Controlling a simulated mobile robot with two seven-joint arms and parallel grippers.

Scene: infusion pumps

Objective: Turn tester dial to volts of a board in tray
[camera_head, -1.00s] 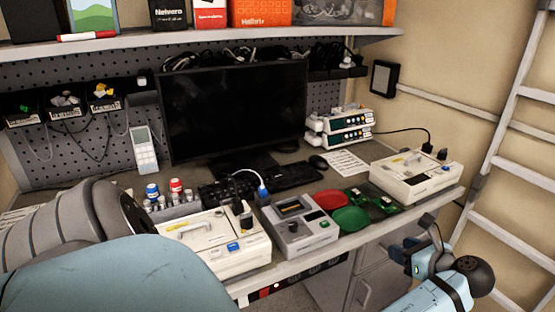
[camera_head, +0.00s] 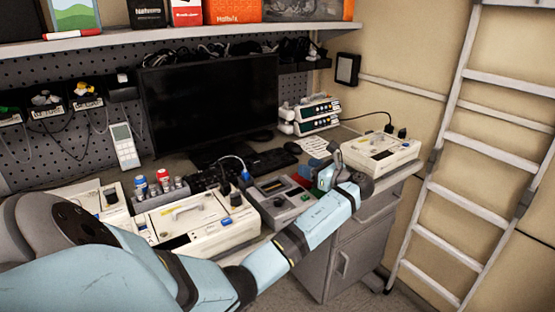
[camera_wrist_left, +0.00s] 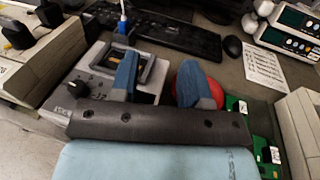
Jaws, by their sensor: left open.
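The grey tester (camera_head: 283,203) stands on the bench between two cream instrument cases. Its dark dial (camera_wrist_left: 80,88) shows at its left front in the left wrist view; I cannot read its setting. My left gripper (camera_head: 322,172) is open and empty. In the left wrist view its blue fingers (camera_wrist_left: 160,82) are spread, one over the tester's display side and one over the round red pad (camera_wrist_left: 205,76). Green boards (camera_wrist_left: 240,106) in a dark tray lie right of the pad, partly hidden by the gripper. My right gripper is not in view.
A cream case (camera_head: 196,222) stands close left of the tester and another (camera_head: 380,155) stands at the right. A monitor (camera_head: 208,105), keyboard (camera_head: 272,161) and stacked pumps (camera_head: 312,117) are behind. A blue-plugged cable (camera_wrist_left: 121,24) rises behind the tester.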

